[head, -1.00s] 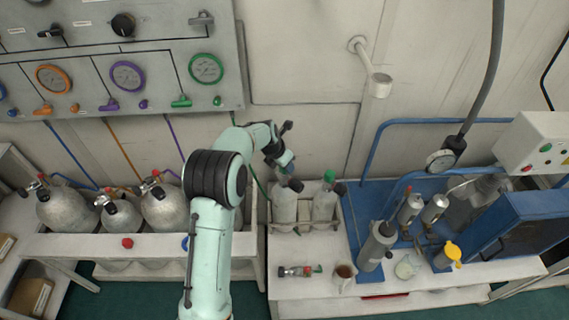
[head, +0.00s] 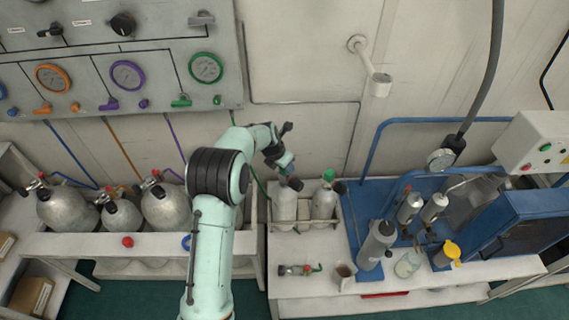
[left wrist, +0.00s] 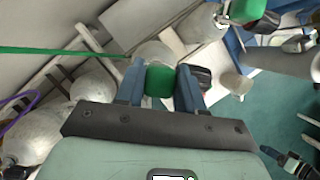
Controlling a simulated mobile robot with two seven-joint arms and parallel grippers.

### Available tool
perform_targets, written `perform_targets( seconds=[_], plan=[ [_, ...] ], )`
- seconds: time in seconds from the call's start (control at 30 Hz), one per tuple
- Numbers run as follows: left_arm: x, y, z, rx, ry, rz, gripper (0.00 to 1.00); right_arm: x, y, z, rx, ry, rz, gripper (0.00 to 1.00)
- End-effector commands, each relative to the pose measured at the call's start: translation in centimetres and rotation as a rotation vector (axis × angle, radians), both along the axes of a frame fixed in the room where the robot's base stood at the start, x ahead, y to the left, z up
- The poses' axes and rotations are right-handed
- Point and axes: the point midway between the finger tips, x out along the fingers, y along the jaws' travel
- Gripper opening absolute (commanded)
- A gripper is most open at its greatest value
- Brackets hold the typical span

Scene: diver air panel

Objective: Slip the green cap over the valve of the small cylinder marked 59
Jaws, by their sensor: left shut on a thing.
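My left gripper (head: 287,166) is over the left small cylinder (head: 285,206) in the rack by the wall. In the left wrist view its blue fingers (left wrist: 160,82) are shut on the green cap (left wrist: 159,80). A pale rounded cylinder top (left wrist: 153,52) shows just beyond the cap. Whether the cap touches the valve I cannot tell; the valve is mostly hidden. The right small cylinder (head: 323,206) has a green top (head: 328,175), also in the left wrist view (left wrist: 245,9). I cannot read the number 59 on either cylinder. My right gripper is out of view.
The small cylinders stand in a low rack (head: 305,226) on a white bench (head: 320,290). Large cylinders (head: 165,207) stand left, below the gauge panel (head: 95,75).

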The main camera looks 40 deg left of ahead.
Motion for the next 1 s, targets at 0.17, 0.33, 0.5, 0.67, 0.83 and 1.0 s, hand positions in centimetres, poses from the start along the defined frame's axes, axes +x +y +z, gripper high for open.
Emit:
perform_targets(
  seconds=[0.17, 0.33, 0.5, 0.67, 0.83, 1.0],
  plan=[
    [-0.04, 0.0, -0.47, 0.0, 0.001, 0.001, 0.1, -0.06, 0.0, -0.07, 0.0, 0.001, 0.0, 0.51],
    [-0.02, 0.01, -0.5, 0.0, 0.001, 0.001, 0.1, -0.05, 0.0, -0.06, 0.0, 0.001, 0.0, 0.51],
    [-0.01, 0.0, -0.47, 0.0, 0.001, 0.001, 0.1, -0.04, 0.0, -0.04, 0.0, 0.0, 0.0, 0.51],
    [0.01, -0.01, -0.42, -0.001, 0.001, 0.001, 0.1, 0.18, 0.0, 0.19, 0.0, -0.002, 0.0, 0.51],
    [0.03, 0.0, -0.39, 0.0, 0.0, 0.0, 0.1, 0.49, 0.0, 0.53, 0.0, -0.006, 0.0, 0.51],
    [0.0, 0.01, -0.47, 0.0, 0.0, 0.0, 0.1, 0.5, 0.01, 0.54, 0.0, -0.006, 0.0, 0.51]
  ],
)
